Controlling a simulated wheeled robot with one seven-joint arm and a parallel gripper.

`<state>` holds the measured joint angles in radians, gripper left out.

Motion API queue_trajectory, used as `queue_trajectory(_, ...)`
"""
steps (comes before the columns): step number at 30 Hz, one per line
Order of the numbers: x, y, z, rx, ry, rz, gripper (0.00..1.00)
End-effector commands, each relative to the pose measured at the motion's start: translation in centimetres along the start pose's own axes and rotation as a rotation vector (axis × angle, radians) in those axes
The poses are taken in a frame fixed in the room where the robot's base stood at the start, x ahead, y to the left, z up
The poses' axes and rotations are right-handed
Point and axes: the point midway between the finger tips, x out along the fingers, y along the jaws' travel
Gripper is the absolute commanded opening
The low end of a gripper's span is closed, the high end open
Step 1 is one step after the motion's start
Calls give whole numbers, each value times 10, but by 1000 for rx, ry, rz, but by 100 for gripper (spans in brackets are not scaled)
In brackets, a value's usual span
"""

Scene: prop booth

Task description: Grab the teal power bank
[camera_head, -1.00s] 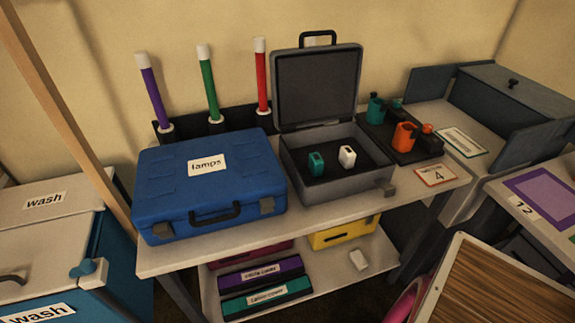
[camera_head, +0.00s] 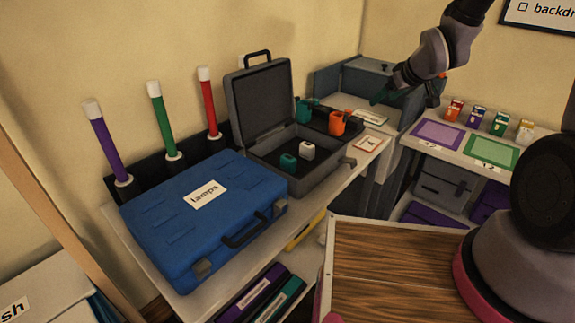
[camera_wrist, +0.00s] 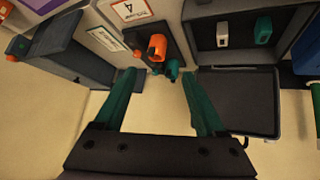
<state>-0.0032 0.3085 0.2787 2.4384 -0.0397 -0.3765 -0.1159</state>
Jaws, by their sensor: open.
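The teal power bank (camera_head: 288,162) stands inside the open grey case (camera_head: 268,147) on the table, beside a small white block (camera_head: 307,150). In the wrist view the teal power bank (camera_wrist: 263,30) is at the upper right, with the white block (camera_wrist: 222,34) to its left. My gripper (camera_head: 384,96) is in the upper right of the head view, high and to the right of the case. In the wrist view my gripper (camera_wrist: 158,74) has its green fingers spread with nothing held between them. It is clear of the power bank.
The case's raised lid (camera_head: 258,105) stands behind its tray. A dark rack with orange and teal items (camera_head: 337,123) is right of the case. A closed blue lamps case (camera_head: 205,215) sits in front left. Purple, green and red tubes (camera_head: 160,120) stand behind it.

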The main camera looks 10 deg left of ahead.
Motion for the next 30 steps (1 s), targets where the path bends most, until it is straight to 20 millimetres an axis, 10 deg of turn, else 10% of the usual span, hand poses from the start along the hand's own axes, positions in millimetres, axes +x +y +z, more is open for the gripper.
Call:
queue_trajectory(6, 83, -78, 34, -142, 119, -188, 72)
queue_trajectory(15, 128, -185, 75, -193, 351, -391, 72)
queue_trajectory(30, 158, -241, 73, -181, 466, -446, 72)
